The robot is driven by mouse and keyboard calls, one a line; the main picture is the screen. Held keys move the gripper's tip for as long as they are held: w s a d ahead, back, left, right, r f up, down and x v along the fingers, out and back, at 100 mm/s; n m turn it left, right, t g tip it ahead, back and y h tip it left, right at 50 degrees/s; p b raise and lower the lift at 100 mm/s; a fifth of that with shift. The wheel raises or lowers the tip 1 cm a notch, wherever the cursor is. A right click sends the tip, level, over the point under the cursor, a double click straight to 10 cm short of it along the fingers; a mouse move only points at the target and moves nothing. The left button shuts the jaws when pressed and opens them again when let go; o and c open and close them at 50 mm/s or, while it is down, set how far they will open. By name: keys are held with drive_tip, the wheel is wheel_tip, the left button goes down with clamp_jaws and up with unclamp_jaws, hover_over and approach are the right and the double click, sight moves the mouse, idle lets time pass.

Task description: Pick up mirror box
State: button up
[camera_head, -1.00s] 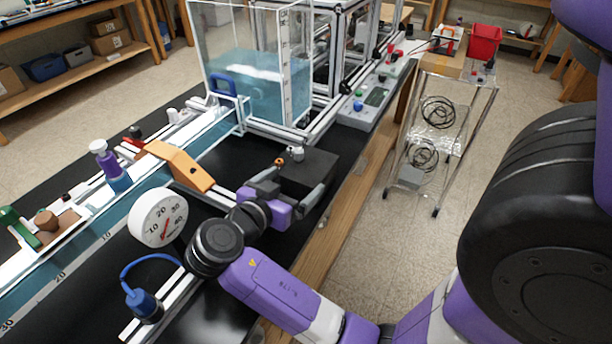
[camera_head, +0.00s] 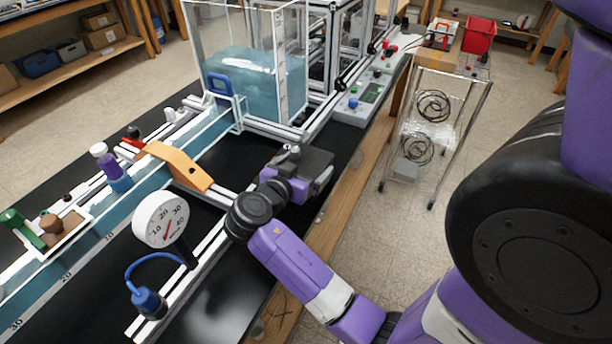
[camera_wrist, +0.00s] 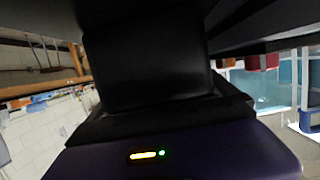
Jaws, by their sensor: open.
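The mirror box appears to be the dark, flat-topped box (camera_head: 314,158) on the black bench in the head view, below the water tank. My gripper (camera_head: 304,170) is at its near side, with a grey finger on each side of the near part of the box. The jaws are open; whether a finger touches the box cannot be told. In the wrist view a plain black face (camera_wrist: 145,65), likely the box, fills the upper middle close to the camera. My arm hides the near side of the box and part of the bench.
A clear water tank (camera_head: 240,85) stands beyond the box. A grey control panel (camera_head: 365,95) lies along the bench's right side. A dial gauge (camera_head: 161,219), an orange bridge piece (camera_head: 178,165) and a blue-plugged rail are to the left. A wire cart (camera_head: 428,125) stands right of the bench.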

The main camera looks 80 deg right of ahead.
drive_tip(key=c, duration=1.3)
drive_tip(key=shift+r, duration=0.1)
